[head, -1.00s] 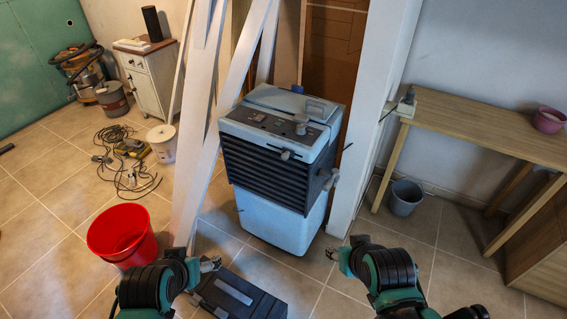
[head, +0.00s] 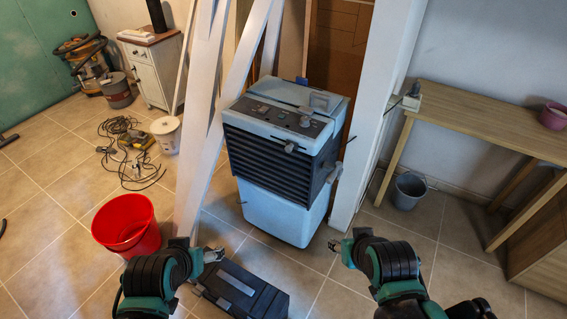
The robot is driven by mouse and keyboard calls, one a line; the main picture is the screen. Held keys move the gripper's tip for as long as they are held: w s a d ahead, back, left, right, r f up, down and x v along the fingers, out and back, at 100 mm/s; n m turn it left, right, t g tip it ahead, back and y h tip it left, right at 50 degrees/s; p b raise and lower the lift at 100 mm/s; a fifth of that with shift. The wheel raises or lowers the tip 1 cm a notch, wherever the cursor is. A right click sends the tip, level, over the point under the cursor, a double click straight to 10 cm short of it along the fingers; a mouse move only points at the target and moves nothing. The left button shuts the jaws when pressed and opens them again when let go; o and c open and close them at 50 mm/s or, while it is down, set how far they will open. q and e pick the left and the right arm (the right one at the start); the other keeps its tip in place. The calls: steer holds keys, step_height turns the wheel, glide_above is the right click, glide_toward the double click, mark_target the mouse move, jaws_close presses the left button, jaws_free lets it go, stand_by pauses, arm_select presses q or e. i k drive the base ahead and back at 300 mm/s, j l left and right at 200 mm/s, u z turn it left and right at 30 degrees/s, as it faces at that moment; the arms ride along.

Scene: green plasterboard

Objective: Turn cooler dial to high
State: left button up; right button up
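The cooler (head: 283,207) stands upright in the middle, light blue with a dark louvred front. Its dark control panel (head: 272,115) is on the top front, with a knob-like dial (head: 305,121) toward the right; its setting is too small to read. My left gripper (head: 215,256) is low in front of the cooler, above the toolbox, apart from the cooler. My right gripper (head: 336,246) is low at the cooler's right front, also apart from it. Both appear empty; the finger gaps are too small to judge.
A dark toolbox (head: 240,290) lies on the floor before the cooler. A red bucket (head: 127,226) stands at left. White boards (head: 205,130) lean left of the cooler, and a white post (head: 372,110) stands right. A wooden table (head: 485,122) is at right.

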mark_target(304, 122)
steer(key=k+l, duration=0.1)
steer(key=l, duration=1.2)
steer(key=i+l+u, duration=0.1)
steer(key=l, duration=0.7)
steer(key=i+l, duration=0.35)
steer(key=i, duration=0.15)
steer(key=i+l+u, duration=0.1)
steer(key=i+l, duration=0.25)
steer(key=i, duration=0.15)
steer(key=i+j, duration=0.2)
steer(key=i, duration=0.35)
